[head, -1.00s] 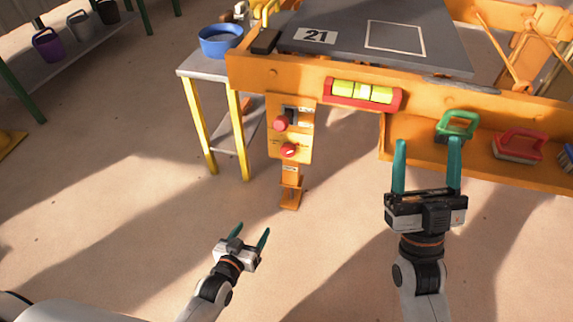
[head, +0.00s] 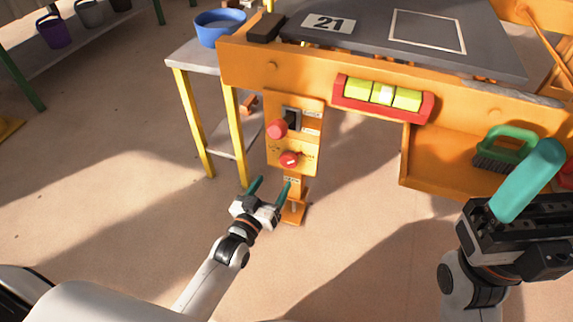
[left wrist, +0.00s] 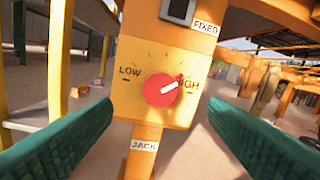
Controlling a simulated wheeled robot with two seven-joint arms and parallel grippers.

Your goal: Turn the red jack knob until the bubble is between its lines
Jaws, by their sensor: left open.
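My right gripper (head: 527,180) shows one teal finger; the other is not visible.
A red button (head: 277,128) and a dark switch (head: 292,118) sit above the knob. A side table (head: 190,58) with a blue bowl (head: 219,27) stands left. A green-handled brush (head: 508,146) lies on the right ledge. The floor in front is open.

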